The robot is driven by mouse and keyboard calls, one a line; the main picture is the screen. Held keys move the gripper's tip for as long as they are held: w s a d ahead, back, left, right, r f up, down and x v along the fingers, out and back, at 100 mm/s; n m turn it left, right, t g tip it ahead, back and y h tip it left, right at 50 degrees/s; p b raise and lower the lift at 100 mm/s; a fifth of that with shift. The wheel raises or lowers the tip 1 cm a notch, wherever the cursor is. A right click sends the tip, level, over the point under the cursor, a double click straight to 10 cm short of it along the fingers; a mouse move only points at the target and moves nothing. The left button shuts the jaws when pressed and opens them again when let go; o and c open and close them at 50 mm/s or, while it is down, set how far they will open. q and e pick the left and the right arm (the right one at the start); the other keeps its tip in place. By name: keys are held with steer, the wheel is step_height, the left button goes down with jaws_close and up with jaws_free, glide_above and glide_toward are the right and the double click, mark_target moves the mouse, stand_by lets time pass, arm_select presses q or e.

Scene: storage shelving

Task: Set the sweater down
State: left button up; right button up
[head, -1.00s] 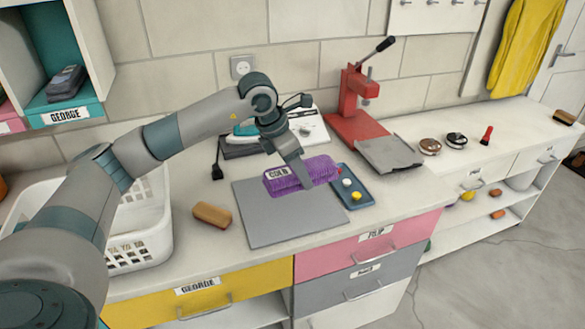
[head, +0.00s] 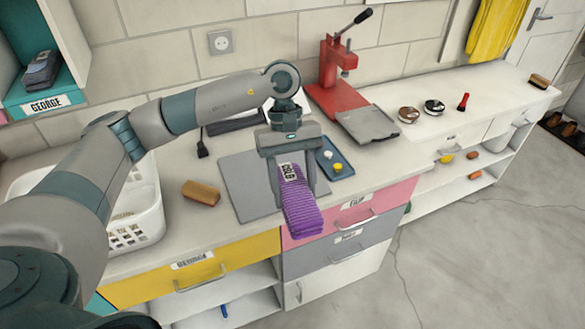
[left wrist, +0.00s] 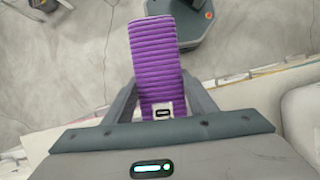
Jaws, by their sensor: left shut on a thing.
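The folded purple knitted sweater (head: 302,213) with a white label reading "COLD" is in my left gripper (head: 293,180). The gripper is shut on its labelled end. The sweater sticks out toward the front, over the counter's front edge near the pink drawer. In the left wrist view the sweater (left wrist: 158,55) extends out from between the two fingers, with the floor beyond it. My right gripper does not show in either view.
A grey mat (head: 240,185) lies on the counter behind the sweater. A blue tray (head: 334,160) with small knobs is beside it, and a brush (head: 201,193) lies to its left. A white basket (head: 135,222) is at the left. A red press (head: 335,75) stands at the back.

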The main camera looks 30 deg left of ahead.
mark_target(289, 211)
arm_select(q)
steer(key=s+m, duration=0.1)
steer(key=m, duration=0.1)
steer(key=s+d+r+m+y+p, duration=0.1)
steer(key=m, duration=0.1)
steer(key=s+r+m+g+y, duration=0.1)
steer(key=s+m, duration=0.1)
steer(key=shift+d, duration=0.25)
steer(key=shift+s+r+m+y+p, duration=0.15)
steer(key=shift+s+m+y+p, duration=0.35)
steer(key=shift+m, duration=0.8)
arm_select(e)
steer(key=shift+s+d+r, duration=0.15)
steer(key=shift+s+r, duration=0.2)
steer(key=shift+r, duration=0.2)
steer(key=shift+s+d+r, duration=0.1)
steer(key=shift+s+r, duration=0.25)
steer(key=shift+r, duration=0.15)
arm_select(q)
steer(key=shift+s, duration=0.1)
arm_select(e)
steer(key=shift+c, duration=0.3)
